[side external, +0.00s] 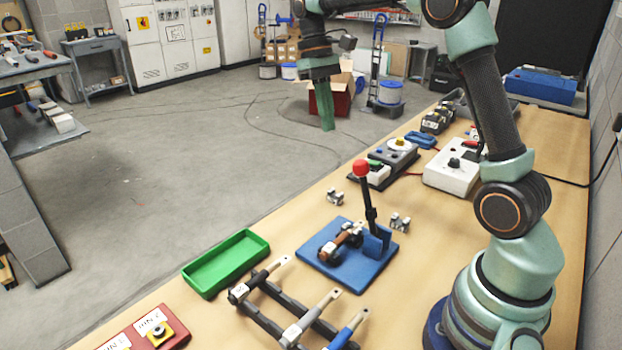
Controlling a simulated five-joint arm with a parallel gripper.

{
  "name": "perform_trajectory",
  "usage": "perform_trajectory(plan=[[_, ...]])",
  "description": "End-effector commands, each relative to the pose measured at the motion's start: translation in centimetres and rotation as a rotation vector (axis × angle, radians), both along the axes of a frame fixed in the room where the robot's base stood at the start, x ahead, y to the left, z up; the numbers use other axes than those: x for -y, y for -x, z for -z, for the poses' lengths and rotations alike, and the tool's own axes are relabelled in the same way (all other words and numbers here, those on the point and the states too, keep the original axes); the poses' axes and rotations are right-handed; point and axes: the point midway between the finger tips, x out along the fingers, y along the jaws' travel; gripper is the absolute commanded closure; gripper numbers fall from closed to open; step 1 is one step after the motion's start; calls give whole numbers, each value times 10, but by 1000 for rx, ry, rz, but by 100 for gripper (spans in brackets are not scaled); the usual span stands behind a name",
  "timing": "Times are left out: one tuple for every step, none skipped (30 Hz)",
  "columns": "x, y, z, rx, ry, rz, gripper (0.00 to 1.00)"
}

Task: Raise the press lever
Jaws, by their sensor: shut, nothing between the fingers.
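The press lever (369,205) is a black rod with a red ball knob (361,168) on top. It stands close to upright, leaning slightly left at the top, from a blue bracket on a blue base plate (332,269). A dark and brown mechanism (341,243) sits on the plate to the left of the lever. My gripper (327,122) is shut and empty. It hangs high and far from the lever, towards the back of the picture and beyond the table's far edge.
A green tray (226,262) and a rack with several tools (290,318) lie near the press. A red box (160,329) is at the front left. Behind the press are a control box (396,158) and a white box with a knob (455,168).

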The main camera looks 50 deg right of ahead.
Motion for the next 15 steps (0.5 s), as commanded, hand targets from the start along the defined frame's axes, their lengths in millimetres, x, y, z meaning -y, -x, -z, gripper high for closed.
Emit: perform_trajectory(plan=[[0,3,7,-2,0,0,100],[-1,5,12,-3,-1,0,100],[-1,7,19,-2,-1,1,100],[-1,8,23,-2,-1,1,100],[-1,10,28,-3,-1,1,100],[-1,12,35,-3,-1,1,100],[-2,14,41,-3,-2,1,100],[-2,16,47,-3,-2,1,100],[-2,18,54,-3,-2,1,100],[-2,20,57,-2,-2,1,100],[-3,24,54,3,-1,2,100],[-4,29,53,3,-1,2,100],[-4,32,53,3,-1,2,100],[-5,35,53,3,-2,2,100],[-5,40,53,3,-2,2,100]])
